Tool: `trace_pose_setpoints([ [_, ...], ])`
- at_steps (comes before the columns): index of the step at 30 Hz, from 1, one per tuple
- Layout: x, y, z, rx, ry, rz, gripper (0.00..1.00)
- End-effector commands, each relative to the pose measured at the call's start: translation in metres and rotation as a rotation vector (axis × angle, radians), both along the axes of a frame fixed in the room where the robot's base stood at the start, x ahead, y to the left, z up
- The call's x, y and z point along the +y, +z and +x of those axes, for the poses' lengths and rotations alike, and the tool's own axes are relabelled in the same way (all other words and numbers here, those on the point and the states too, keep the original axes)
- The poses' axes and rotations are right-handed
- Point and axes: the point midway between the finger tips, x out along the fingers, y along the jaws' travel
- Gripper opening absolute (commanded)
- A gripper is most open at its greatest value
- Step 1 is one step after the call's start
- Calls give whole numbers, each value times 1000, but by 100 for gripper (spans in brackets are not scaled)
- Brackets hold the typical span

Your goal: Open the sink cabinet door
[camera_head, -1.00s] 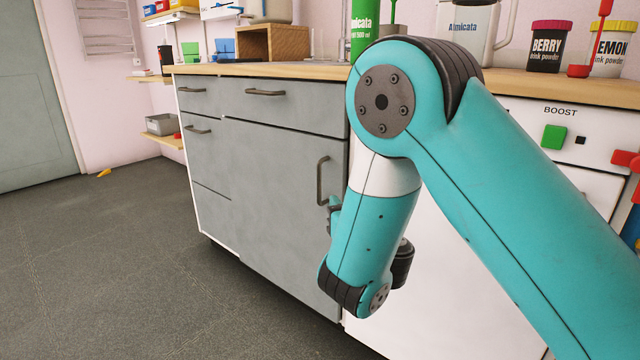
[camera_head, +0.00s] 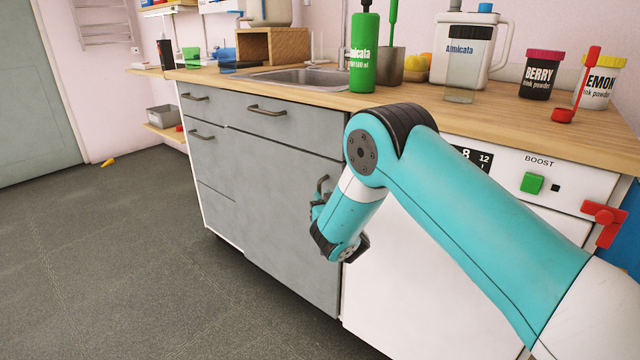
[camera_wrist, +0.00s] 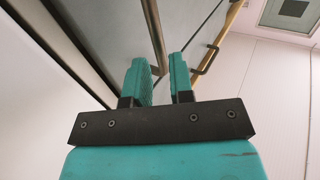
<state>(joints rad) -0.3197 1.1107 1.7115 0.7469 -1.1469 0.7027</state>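The sink cabinet door (camera_head: 285,215) is the large grey panel below the wide top drawer, and it looks shut. Its upright dark handle (camera_head: 323,183) is near the door's right edge, partly hidden by my arm. My gripper (camera_head: 317,208) is at this handle in the head view, mostly hidden behind my wrist. In the wrist view, the two teal fingers of my gripper (camera_wrist: 160,78) are apart. The handle bar (camera_wrist: 156,35) runs down into the gap between them. I cannot tell whether either finger touches it.
The sink (camera_head: 300,77) is set in the wooden worktop (camera_head: 430,105). A green bottle (camera_head: 363,55) stands near the worktop's front edge. A white appliance with a green button (camera_head: 532,183) is right of the cabinet. The floor (camera_head: 130,250) before the cabinet is clear.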

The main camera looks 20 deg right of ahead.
Motion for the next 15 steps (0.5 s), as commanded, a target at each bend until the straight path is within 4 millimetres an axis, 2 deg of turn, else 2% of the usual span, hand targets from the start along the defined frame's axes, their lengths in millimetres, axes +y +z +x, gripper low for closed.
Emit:
trace_pose_setpoints([
  [6,0,0,28,-3,-1,1,21],
  [15,2,0,39,-1,3,-1,21],
])
